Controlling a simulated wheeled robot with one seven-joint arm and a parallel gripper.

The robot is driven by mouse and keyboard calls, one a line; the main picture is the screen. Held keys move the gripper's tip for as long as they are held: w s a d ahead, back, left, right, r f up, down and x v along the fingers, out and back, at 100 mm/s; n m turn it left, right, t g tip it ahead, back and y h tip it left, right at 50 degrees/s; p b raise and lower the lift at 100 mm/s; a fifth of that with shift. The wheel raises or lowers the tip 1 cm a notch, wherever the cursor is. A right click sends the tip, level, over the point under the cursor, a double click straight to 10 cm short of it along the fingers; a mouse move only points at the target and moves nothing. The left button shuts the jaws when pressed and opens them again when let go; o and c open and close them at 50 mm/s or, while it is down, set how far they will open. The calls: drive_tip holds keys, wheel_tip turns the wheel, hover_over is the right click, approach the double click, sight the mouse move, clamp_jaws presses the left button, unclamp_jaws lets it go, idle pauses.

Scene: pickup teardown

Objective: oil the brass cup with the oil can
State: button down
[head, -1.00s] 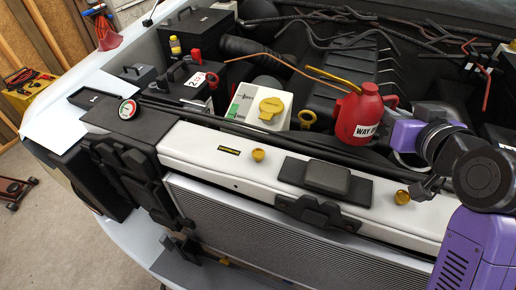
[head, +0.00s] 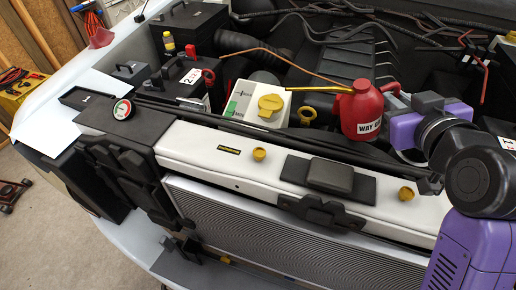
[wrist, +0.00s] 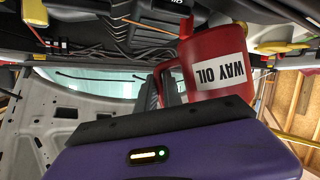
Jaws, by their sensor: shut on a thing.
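The red oil can (head: 362,105), labelled "WAY OIL", is held above the right part of the engine bay. It also shows upside down in the wrist view (wrist: 215,75). Its thin brass spout (head: 320,89) points left, about level, its tip near the yellow cap in the picture. My gripper (head: 388,112) is shut on the can from its right side; the fingertips are mostly hidden. Two small brass-coloured cups sit on the white front panel: a left cup (head: 259,153) and a right cup (head: 406,193). Neither touches the can.
A white reservoir with a yellow cap (head: 270,104) and a yellow ring (head: 307,115) lie left of the can. A dark block (head: 330,174) stands on the white panel (head: 205,148) between the cups. A round gauge (head: 122,109) lies farther left.

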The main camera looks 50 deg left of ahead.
drive_tip(key=shift+r, duration=0.3)
idle(0.4)
drive_tip(key=shift+s+a+r+n+t, duration=0.2)
drive_tip(key=shift+s+n+t, duration=0.3)
drive_tip(key=shift+n, duration=0.3)
idle(2.0)
